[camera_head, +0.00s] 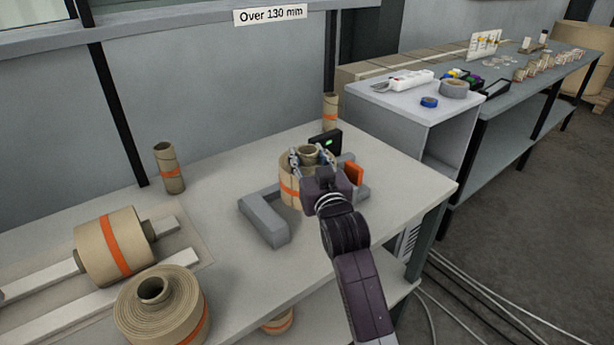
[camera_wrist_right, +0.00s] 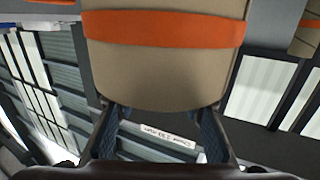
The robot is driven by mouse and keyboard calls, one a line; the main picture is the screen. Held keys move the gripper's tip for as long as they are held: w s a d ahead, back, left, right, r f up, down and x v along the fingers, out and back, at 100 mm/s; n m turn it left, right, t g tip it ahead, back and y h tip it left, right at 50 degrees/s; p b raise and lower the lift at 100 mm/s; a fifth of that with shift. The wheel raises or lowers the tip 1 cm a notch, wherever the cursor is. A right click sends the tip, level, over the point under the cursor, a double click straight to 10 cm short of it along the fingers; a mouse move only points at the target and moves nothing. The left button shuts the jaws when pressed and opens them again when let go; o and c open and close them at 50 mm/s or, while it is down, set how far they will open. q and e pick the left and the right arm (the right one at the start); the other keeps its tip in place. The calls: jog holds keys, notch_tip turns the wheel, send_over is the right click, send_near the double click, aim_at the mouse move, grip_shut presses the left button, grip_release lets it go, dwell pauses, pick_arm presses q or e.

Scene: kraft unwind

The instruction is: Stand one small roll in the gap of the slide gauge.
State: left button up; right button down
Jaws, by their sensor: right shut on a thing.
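A small brown roll (camera_head: 290,192) with an orange band stands upright between the grey jaws of the slide gauge (camera_head: 264,222). My right gripper (camera_head: 311,158) is above it, shut on the core at its top. In the right wrist view the roll (camera_wrist_right: 165,68) fills the space ahead of my right gripper (camera_wrist_right: 162,112). The gauge has a dark display (camera_head: 325,142) with a green readout behind the roll and an orange part (camera_head: 354,173) at its right. My gripper and the roll hide part of the gauge, and I cannot tell whether the roll's base touches the table. My left gripper is out of view.
A large roll (camera_head: 112,246) lies on pale rails, and another (camera_head: 160,300) stands at the front left. Slim upright rolls stand at the left back (camera_head: 170,168) and right back (camera_head: 330,112). The table (camera_head: 225,195) is clear left of the gauge. A side cabinet (camera_head: 410,104) stands at the right.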

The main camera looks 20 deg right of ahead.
jog(key=shift+f, duration=2.55)
jog(key=shift+f, duration=0.1)
jog(key=c, duration=1.6)
grip_release()
jog(key=shift+f, duration=0.3)
jog(key=o, duration=0.3)
jog(key=shift+o, duration=0.2)
jog(key=shift+r, duration=0.1)
